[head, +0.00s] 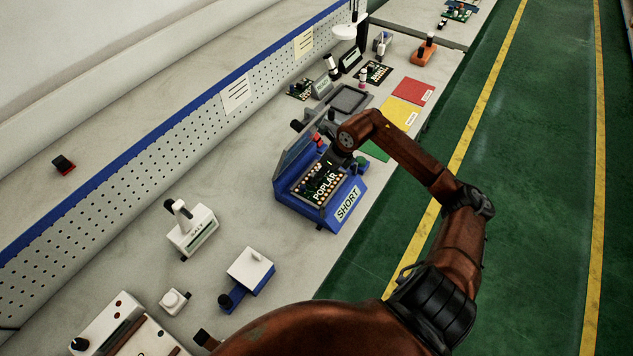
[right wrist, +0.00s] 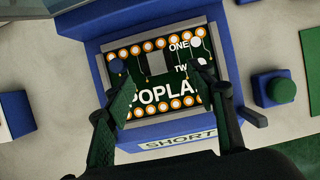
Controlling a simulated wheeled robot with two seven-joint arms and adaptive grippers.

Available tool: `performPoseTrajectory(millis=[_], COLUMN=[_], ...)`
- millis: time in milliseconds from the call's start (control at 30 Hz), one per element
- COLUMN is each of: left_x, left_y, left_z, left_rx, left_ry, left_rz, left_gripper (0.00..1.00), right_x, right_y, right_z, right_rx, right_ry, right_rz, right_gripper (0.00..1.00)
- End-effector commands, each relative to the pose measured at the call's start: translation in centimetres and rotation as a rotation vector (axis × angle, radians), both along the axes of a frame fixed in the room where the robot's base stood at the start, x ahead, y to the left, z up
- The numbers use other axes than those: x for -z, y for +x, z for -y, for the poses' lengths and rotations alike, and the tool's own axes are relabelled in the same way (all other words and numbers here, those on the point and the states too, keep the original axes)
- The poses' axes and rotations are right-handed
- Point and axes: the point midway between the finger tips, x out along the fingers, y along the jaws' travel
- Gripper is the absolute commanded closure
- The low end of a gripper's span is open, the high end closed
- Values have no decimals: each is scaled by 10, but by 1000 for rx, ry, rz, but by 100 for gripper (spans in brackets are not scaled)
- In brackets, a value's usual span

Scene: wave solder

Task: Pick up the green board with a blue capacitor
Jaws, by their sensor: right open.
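A dark board (right wrist: 165,102) with orange-ringed holes, a grey chip and white lettering reading "POPLA..." lies in a blue fixture (right wrist: 130,134) labelled SHORT. The board (head: 318,186) and fixture (head: 311,212) also show in the head view. A dark round part (right wrist: 117,65) stands near the left fingertip; I cannot tell whether it is a blue capacitor. My right gripper (right wrist: 162,78) is open above the board, one finger toward each side, with nothing between the fingers. In the head view, my right gripper (head: 337,163) partly covers the board. My left gripper is not in view.
The fixture's lid (head: 299,153) is raised. Smaller green boards (head: 300,90) (head: 376,72) lie farther back. A grey tray (head: 349,99) and yellow (head: 398,113) and red (head: 413,91) mats lie beyond the fixture. A white-topped blue device (head: 250,270) stands nearer.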

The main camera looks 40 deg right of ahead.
Motion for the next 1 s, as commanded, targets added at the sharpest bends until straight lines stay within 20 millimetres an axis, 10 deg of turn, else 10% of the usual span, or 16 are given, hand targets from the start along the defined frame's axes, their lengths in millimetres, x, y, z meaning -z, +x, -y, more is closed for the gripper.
performPoseTrajectory(millis=[433, 1000], left_x=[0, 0], left_y=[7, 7], left_z=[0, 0], left_rx=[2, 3], left_ry=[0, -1], left_rz=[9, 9], left_gripper=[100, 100], right_x=[22, 22], right_y=[11, 11], right_z=[-4, -4], right_rx=[-4, -4], right_ry=[0, 0], right_rz=[2, 2], right_gripper=[49, 88])
